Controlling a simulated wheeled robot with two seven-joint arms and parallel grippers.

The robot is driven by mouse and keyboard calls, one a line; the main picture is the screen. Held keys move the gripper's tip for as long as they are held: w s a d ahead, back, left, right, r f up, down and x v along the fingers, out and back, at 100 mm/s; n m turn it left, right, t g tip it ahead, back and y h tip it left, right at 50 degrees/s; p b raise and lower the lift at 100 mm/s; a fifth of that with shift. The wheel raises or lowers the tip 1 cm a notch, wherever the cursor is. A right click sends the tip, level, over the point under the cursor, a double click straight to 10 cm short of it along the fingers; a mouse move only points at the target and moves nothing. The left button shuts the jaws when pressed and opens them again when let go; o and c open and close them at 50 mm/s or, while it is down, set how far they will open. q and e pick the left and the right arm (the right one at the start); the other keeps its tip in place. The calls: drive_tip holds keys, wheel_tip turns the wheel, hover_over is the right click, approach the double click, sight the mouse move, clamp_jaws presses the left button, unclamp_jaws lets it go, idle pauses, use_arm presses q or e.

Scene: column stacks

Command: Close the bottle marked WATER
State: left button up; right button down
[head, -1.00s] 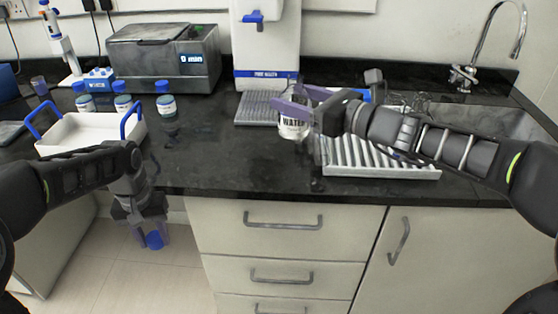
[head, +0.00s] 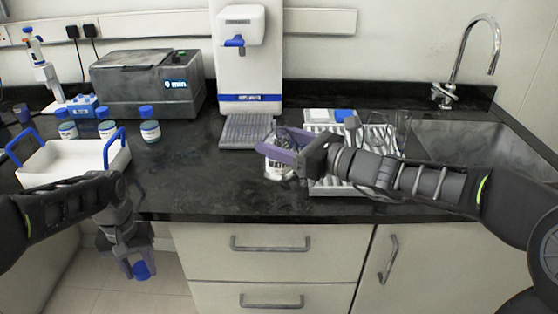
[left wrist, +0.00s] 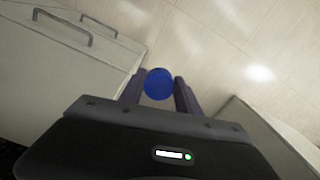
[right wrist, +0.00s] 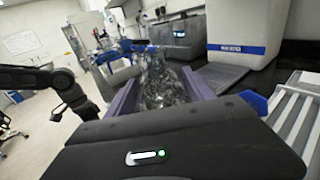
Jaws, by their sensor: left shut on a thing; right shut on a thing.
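The clear bottle with the WATER label (head: 277,170) is at the counter's middle, left of the drying rack. My right gripper (head: 278,150) is shut around its upper part and partly hides it. In the right wrist view the bottle (right wrist: 163,85) is between the two fingers, with no cap visible on it. I cannot tell whether its base touches the counter. My left gripper (head: 140,262) is shut on a blue cap (head: 141,271), low in front of the counter's edge and over the floor. The cap (left wrist: 159,84) also shows between the fingertips in the left wrist view.
A ribbed drying rack (head: 335,187) stands right of the bottle, with the sink (head: 465,145) beyond. A water dispenser (head: 240,60) is behind. A white tray with blue handles (head: 75,163), several blue-capped bottles (head: 150,131) and a grey machine (head: 140,85) are left. The counter between is clear.

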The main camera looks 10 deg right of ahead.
drive_tip(key=shift+f+b, duration=0.4)
drive_tip(key=shift+f, duration=2.05)
drive_tip(key=shift+f, duration=0.1)
drive_tip(key=shift+c, duration=1.8)
unclamp_jaws()
drive_tip(key=v, duration=1.2)
